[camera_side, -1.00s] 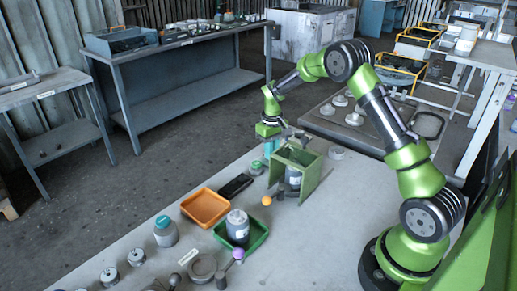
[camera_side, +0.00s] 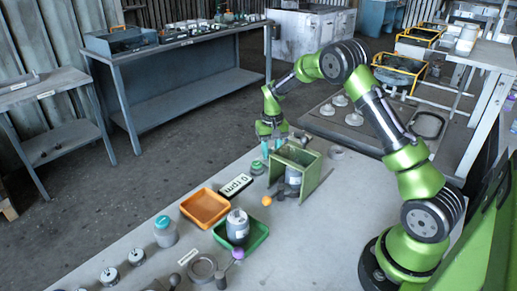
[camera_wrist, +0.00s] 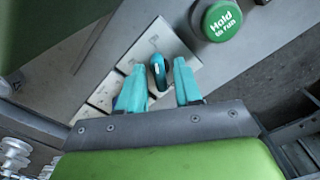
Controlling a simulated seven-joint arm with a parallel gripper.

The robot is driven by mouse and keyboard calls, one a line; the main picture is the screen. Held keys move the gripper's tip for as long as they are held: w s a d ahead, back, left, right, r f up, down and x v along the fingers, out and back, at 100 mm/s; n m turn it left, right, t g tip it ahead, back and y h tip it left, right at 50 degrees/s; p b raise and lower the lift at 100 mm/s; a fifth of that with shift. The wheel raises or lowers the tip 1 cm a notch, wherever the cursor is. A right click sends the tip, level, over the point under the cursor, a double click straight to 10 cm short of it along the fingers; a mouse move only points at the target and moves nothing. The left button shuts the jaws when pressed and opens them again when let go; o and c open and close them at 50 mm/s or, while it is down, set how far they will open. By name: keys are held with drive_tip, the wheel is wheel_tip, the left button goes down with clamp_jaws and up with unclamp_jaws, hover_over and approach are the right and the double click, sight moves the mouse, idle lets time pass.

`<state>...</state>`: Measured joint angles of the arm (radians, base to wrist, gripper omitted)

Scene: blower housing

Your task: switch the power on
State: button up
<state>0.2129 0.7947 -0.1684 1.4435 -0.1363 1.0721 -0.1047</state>
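A teal rotary knob (camera_wrist: 158,71) with a pale mark sits on a light switch plate (camera_wrist: 160,45) in the wrist view. My gripper (camera_side: 271,153) is beside the far left end of the green housing (camera_side: 310,178). In the wrist view its two teal fingers are apart, one on each side of the knob, with visible gaps, so it is open and empty. In the side view the knob is hidden. A display (camera_side: 235,186) on the table is lit white with dark characters that appear to read "0 rpm".
A green "Hold to run" button (camera_wrist: 221,21) is close to the switch plate. An orange tray (camera_side: 205,207) and a green tray (camera_side: 258,239) holding a jar (camera_side: 237,226) stand on the table. An orange ball (camera_side: 266,200) is near the housing.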

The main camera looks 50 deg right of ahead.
sight(271, 151)
drive_tip(key=shift+r, duration=2.95)
drive_tip(key=s+a+r+n+t+y, duration=0.1)
drive_tip(key=s+a+r+t, duration=0.1)
drive_tip(key=s+a+r, duration=0.5)
drive_tip(key=s+a+r+t, duration=0.25)
drive_tip(key=a+r, duration=0.25)
drive_tip(key=r, duration=0.4)
drive_tip(key=s+a+n+t, duration=0.1)
drive_tip(key=s+a, duration=0.2)
drive_tip(key=s, duration=0.4)
drive_tip(key=s+a+n+t+y, duration=0.1)
drive_tip(key=s+a, duration=0.3)
drive_tip(key=s, duration=0.3)
drive_tip(key=shift+s+r+t, duration=0.25)
drive_tip(key=shift+r+t, duration=0.1)
drive_tip(key=shift+r, duration=0.05)
